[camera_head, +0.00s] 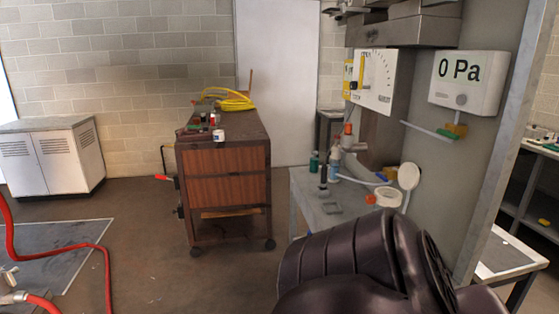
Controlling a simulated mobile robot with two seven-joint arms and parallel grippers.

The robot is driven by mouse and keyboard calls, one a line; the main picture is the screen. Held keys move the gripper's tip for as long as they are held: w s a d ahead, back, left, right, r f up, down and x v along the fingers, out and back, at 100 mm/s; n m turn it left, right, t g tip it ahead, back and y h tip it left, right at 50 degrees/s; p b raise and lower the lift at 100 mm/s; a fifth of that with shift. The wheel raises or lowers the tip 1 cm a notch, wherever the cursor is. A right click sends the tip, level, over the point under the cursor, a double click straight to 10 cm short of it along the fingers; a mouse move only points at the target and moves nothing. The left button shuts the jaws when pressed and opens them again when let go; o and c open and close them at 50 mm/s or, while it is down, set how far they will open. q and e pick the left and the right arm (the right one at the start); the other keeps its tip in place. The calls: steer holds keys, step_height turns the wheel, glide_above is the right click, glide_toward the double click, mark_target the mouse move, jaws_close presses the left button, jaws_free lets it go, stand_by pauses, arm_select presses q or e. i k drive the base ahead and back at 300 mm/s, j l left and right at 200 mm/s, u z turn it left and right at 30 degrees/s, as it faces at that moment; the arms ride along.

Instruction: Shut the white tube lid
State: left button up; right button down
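A white round disc, which looks like the white tube lid (408,176), stands at the back right of the grey workbench. It faces me, with a thin pale stem below it. A white ring-shaped piece (387,196) sits just left of it. I cannot tell whether the lid is joined to a tube or how far open it is. A dark, ribbed part of my own arm fills the bottom right and covers the front of the bench. Neither gripper shows.
A grey panel carries a gauge reading 0 Pa (468,84). A wooden cart (228,172) stands left of the bench. A red hose (60,248) lies at the left; the middle floor is clear.

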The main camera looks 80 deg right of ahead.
mark_target(409, 174)
steer(key=k+l+z, duration=0.1)
steer(key=z, duration=0.25)
steer(key=k+l+z, duration=0.15)
steer(key=z, duration=0.2)
steer(key=k+l+z, duration=0.15)
steer(key=z, duration=0.15)
steer(key=k+l+z, duration=0.15)
steer(key=l+z, duration=0.15)
steer(key=k+l+z, duration=0.1)
steer(key=l+z, duration=0.2)
steer(key=l, duration=0.2)
steer(key=k+l+z, duration=0.1)
steer(key=l, duration=0.3)
steer(key=l+z, duration=0.1)
steer(key=l, duration=0.35)
steer(key=k+l, duration=0.1)
steer(key=l, duration=0.45)
steer(key=k+l, duration=0.1)
steer(key=l, duration=0.4)
steer(key=i+j+z, duration=0.15)
steer(key=j, duration=0.6)
steer(key=i+j+z, duration=0.2)
steer(key=j, duration=0.6)
steer(key=j+z, duration=0.15)
steer(key=j, duration=0.65)
